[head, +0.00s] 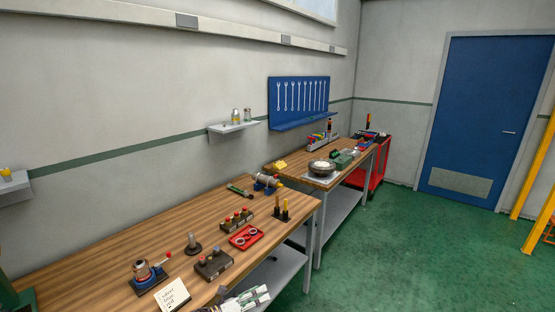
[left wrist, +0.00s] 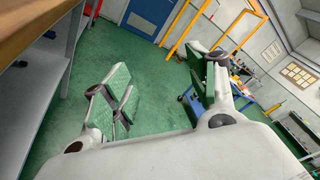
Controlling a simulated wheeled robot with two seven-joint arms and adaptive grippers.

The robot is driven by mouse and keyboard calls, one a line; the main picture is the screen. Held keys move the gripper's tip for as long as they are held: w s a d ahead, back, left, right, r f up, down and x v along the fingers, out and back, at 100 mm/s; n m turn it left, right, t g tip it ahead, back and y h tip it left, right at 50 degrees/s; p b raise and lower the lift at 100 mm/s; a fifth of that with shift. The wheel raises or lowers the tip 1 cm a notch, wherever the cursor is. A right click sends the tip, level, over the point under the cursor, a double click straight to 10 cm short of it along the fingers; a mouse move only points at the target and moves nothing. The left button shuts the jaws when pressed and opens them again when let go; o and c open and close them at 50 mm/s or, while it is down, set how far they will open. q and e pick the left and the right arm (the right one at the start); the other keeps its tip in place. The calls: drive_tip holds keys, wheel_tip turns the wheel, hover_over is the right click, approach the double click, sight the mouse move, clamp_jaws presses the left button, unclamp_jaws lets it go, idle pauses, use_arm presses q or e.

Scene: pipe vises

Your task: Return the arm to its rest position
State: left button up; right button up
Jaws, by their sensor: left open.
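My left gripper (head: 256,297) shows at the bottom edge of the head view, near the front edge of the wooden workbench (head: 120,228). In the left wrist view its two fingers stand wide apart with nothing between them (left wrist: 168,82); green floor shows through the gap. The gripper is open and empty. Most of my left arm is cut off below the head view. My right gripper is in neither view.
The bench holds a blue vise (head: 148,272), a white note card (head: 173,296), a dark block with red-topped parts (head: 214,264) and a red tray (head: 246,237). A second bench (head: 300,178) and a red cart (head: 378,165) stand beyond. Green floor (head: 400,255) at right is clear.

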use_arm(q)
drive_tip(key=s+a+f+n+y, duration=0.5)
drive_tip(key=f+n, duration=0.3)
drive_tip(key=f, duration=0.3)
drive_tip(key=s+a+f+n+y+p, duration=0.1)
drive_tip(key=s+a+f+n+y, duration=0.2)
drive_tip(key=s+a+f+n, duration=0.5)
drive_tip(key=s+a+f+n+y, duration=0.3)
drive_tip(key=s+f+n, duration=0.35)
drive_tip(key=f, duration=0.65)
drive_tip(key=s+a+f+n+g+y, duration=0.1)
drive_tip(key=s+f+n+g, duration=0.2)
drive_tip(key=s, duration=0.9)
drive_tip(key=s+a+f+n+g+y+p, duration=0.1)
drive_tip(key=s+f+n+g, duration=0.2)
drive_tip(key=s, duration=1)
drive_tip(key=s+a+f+n+g+y, duration=0.1)
drive_tip(key=s+f+n, duration=0.5)
drive_tip(key=s, duration=0.6)
drive_tip(key=shift+s+a+f+n+g, duration=0.15)
drive_tip(key=shift+a+f+n+g, duration=0.15)
drive_tip(key=shift+f+g, duration=0.55)
drive_tip(key=shift+r, duration=0.1)
